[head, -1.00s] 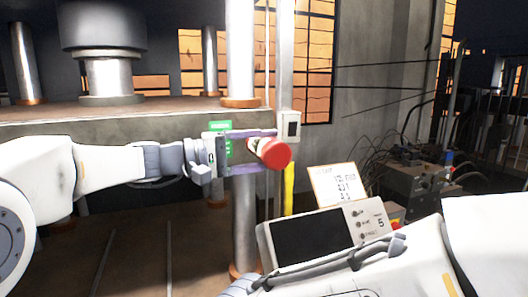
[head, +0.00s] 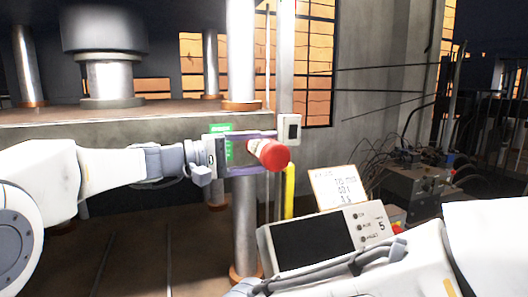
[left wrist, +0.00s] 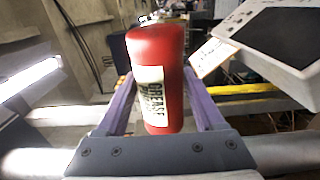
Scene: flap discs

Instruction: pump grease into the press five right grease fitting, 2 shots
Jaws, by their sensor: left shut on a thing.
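A red grease pump (head: 272,155) with a white label shows in the head view, its round red end turned toward me. My left gripper (head: 262,152) is shut on it, with its purple fingers on either side. In the left wrist view the red grease pump (left wrist: 157,60) stands between the fingers, and its label reads GREASE. Behind the gripper is the press, with its bed edge (head: 110,140) and a bright steel column (head: 241,50). A green tag (head: 220,127) is partly hidden behind the gripper. I cannot make out a grease fitting. My right gripper is out of view.
A control panel (head: 310,243) marked 5 stands at the lower middle, with a paper sheet (head: 335,185) behind it. A grey post with a switch box (head: 290,129) and a yellow bar (head: 289,190) stand close right of the pump. Cables and machinery (head: 415,180) fill the right.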

